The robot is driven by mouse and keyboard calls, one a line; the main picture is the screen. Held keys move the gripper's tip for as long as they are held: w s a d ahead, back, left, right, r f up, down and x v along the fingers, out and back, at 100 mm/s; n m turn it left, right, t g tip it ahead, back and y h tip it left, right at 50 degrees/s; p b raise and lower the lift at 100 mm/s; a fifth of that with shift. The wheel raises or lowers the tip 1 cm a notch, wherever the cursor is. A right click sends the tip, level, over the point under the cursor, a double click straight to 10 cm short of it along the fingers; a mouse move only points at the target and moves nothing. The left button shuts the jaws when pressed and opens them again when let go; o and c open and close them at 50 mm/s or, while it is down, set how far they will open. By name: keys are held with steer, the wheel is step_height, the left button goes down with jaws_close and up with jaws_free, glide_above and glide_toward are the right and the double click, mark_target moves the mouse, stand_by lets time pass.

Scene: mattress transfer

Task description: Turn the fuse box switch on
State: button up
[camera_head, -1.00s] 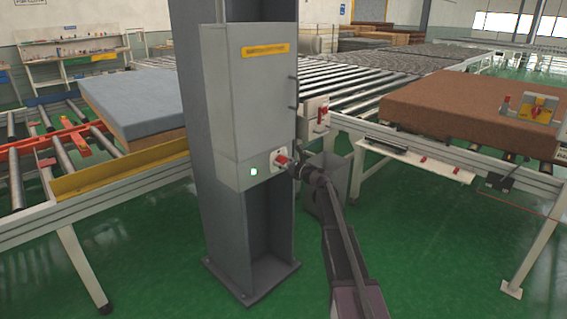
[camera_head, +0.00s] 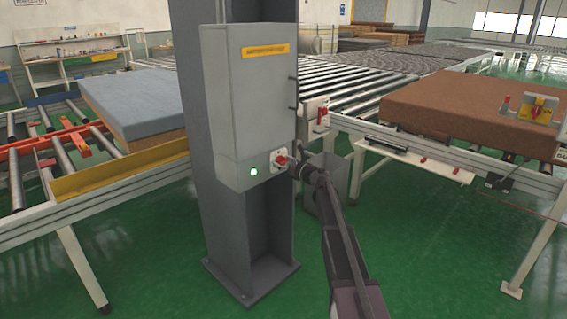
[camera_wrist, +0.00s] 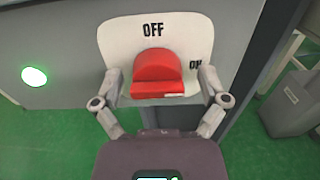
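The grey fuse box (camera_head: 245,100) is mounted on a column, with a yellow label on its upper front. Its red switch (camera_head: 280,160) sits on a white plate at the lower right of the box. In the wrist view the red knob (camera_wrist: 158,75) is on the white plate (camera_wrist: 185,30), with OFF printed above it and ON to its right. My gripper (camera_head: 292,170) is just right of the switch. In the wrist view my gripper (camera_wrist: 160,78) is open, with one finger on each side of the knob and gaps visible between.
A green light (camera_head: 254,172) glows on the box, left of the switch. Roller conveyors stand on both sides of the column, with a blue mattress (camera_head: 130,100) left and a brown one (camera_head: 450,105) right. A grey bin (camera_wrist: 295,105) stands right of the box.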

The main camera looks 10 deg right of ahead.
steer(key=shift+s, duration=0.15)
steer(key=shift+s+d, duration=0.3)
steer(key=shift+s, duration=0.15)
steer(key=v, duration=1)
steer(key=shift+s+d, duration=0.25)
steer(key=shift+d, duration=0.05)
steer(key=shift+a, duration=0.1)
